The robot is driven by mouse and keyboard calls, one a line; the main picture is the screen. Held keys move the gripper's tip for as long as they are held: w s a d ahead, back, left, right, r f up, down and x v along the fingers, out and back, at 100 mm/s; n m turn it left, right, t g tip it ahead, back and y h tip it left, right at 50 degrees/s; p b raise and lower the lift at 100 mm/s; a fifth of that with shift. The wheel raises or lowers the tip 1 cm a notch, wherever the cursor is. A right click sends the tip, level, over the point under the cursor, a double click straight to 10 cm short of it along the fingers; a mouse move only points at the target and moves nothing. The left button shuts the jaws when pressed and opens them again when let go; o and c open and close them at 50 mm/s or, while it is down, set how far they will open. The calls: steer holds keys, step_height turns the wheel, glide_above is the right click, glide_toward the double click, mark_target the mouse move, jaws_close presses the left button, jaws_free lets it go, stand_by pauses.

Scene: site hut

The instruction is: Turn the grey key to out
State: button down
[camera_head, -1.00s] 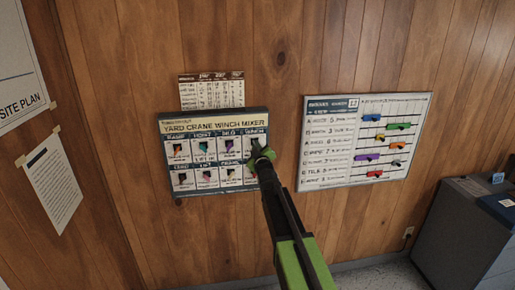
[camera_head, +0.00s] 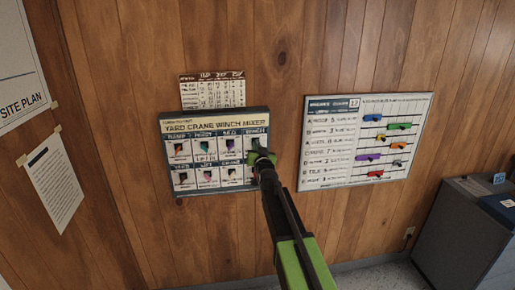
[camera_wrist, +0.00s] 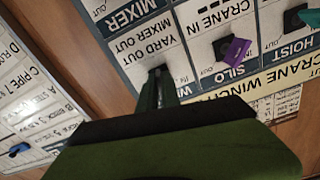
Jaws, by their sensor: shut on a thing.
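The key board (camera_head: 215,122), headed "YARD CRANE WINCH MIXER", hangs on the wood wall and carries two rows of coloured keys. My gripper (camera_head: 258,155) reaches up to the right end of its upper row, at the winch place. The gripper is shut on a key there. In the wrist view the board is upside down, and my gripper (camera_wrist: 158,80) meets a dark slot in the winch panel. The grey key is mostly hidden between the jaws, so its turn position cannot be told. The purple key (camera_wrist: 235,51) sits beside it in the silo panel.
A white chart (camera_head: 335,170) with coloured sliders hangs to the right of the board. A small printed table (camera_head: 212,90) is above it. A grey cabinet (camera_head: 455,235) stands at the lower right. Papers (camera_head: 55,185) hang at the left.

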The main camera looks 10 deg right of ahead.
steer(key=m, duration=0.5)
steer(key=shift+a, duration=0.1)
steer(key=shift+m, duration=0.4)
steer(key=c, duration=1.6)
jaws_free()
steer(key=shift+o, duration=0.2)
steer(key=shift+s, duration=0.1)
